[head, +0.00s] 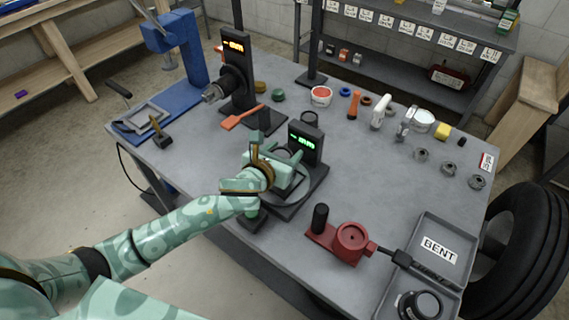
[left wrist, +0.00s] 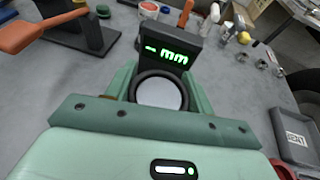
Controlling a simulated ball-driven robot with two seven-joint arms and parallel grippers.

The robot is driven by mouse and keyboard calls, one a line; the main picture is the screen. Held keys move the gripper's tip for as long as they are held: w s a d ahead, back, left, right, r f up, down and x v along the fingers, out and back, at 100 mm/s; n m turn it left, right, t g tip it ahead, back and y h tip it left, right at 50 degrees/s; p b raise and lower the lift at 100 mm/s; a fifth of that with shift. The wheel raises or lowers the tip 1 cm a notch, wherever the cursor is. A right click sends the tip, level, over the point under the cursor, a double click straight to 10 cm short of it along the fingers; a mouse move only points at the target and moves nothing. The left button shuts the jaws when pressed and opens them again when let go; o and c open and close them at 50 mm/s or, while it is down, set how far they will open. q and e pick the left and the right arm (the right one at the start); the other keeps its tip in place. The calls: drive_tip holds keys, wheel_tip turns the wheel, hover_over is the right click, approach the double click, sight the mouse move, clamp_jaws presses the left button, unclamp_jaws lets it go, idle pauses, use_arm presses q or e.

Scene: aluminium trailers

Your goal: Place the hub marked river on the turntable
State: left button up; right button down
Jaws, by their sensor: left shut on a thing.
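My left gripper (head: 276,160) is above the turntable (head: 298,197), a round grey disc in front of a dark post with a green-lit display (head: 305,142). In the left wrist view its two green fingers are shut on a dark round hub (left wrist: 158,91) with a pale grey face. No marking on it can be read, and the gripper hides whether its underside touches the disc. Three more grey hubs stand at the right of the table: the near one (head: 477,181), the middle one (head: 448,168) and the far one (head: 421,154). My right gripper is not in view.
A red fixture (head: 350,238) and a tray labelled BENT (head: 455,232) stand at the front right. A dark stand with an orange display (head: 235,45) and a blue press (head: 183,50) are at the back left. Tubs and tools line the back. The table's middle right is clear.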

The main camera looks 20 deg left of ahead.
use_arm(q)
drive_tip(key=shift+w+f, duration=0.35)
drive_tip(key=shift+w, duration=0.1)
wheel_tip(320, 180, down, 4)
drive_tip(key=shift+w+r+b, duration=0.15)
drive_tip(key=shift+r+b, duration=0.05)
drive_tip(key=shift+b, duration=0.9)
drive_tip(key=shift+r, duration=0.1)
drive_tip(key=o, duration=1.5)
drive_tip(key=p+v, duration=0.3)
drive_tip(key=v, duration=0.9)
